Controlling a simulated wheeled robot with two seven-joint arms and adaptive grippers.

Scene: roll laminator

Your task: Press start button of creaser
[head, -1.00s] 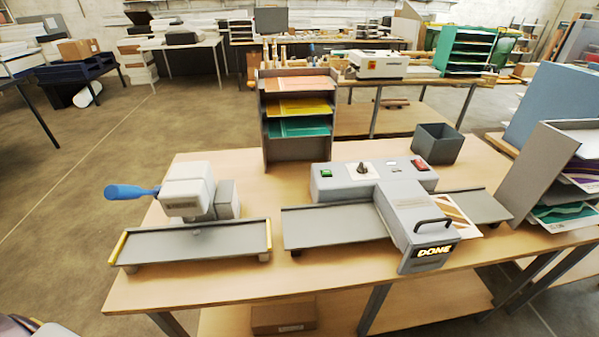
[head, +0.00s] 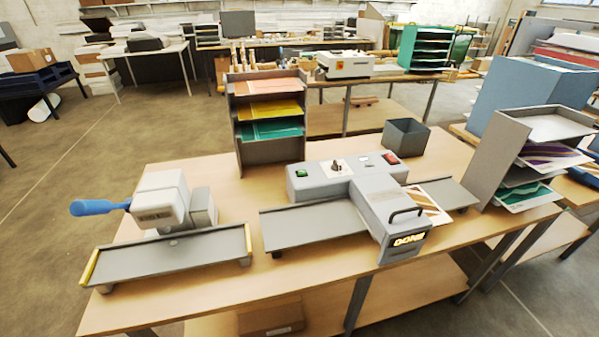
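A grey machine (head: 335,178) stands on the middle of the wooden table, with a long feed tray (head: 312,221) in front. Its top has a green button (head: 302,173) at the left, a dark knob (head: 337,166) in the middle and a red button (head: 390,158) at the right. Its front box has a black handle and a lit display (head: 409,239) reading "DONE". A striped sheet (head: 428,208) lies on the tray right of the box. At the left stands a white press (head: 160,203) with a blue lever (head: 98,207). I cannot tell which machine is the creaser. Neither gripper is in view.
A sheet rack (head: 240,150) and a dark open bin (head: 405,137) stand behind the machine. A grey shelf unit (head: 500,160) stands at the table's right end. Another white machine (head: 345,65) is on a back table. Floor at the left is clear.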

